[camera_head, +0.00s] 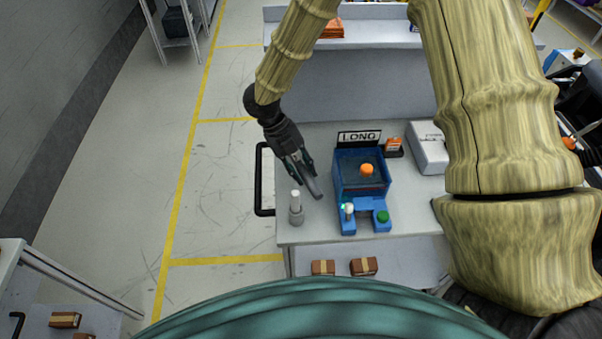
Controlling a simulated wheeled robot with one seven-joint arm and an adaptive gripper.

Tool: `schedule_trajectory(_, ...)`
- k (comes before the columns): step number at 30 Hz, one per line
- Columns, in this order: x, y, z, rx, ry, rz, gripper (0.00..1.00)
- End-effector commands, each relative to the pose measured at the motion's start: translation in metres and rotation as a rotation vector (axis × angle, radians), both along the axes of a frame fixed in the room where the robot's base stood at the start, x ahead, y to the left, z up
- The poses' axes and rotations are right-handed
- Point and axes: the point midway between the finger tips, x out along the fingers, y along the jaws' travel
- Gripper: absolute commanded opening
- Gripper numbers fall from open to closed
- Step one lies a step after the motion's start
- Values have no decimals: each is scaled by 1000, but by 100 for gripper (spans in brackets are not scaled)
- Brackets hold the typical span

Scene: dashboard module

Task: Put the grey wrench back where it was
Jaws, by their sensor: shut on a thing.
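My gripper (306,172) is above the left part of the grey workbench (262,232), just left of the blue dashboard module. It is shut on a slim grey piece, which I take to be the grey wrench (315,188). Its lower end sticks out below the fingers and tilts down to the right. The rest is hidden by the fingers. I cannot tell whether its tip touches the bench.
The blue module (341,185) carries an orange knob (367,170), a green button (382,217) and a LONG sign (359,138). A grey post with a pale top (296,210) stands close below my gripper. A white box (428,150) is at right.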

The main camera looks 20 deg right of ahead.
Motion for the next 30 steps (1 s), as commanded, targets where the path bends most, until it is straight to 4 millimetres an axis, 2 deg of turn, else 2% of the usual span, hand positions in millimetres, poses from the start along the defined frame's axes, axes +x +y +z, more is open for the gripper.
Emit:
schedule_trajectory(7, 0, 1, -25, -1, 0, 1, 0)
schedule_trajectory(19, 1, 1, -31, 0, 0, 2, 0)
schedule_trajectory(20, 1, 1, -30, 0, 0, 2, 33)
schedule_trajectory(22, 0, 1, -30, 0, 0, 2, 46)
schedule_trajectory(23, 0, 1, -30, 0, 0, 2, 49)
schedule_trajectory(30, 0, 1, -30, 0, -1, 2, 49)
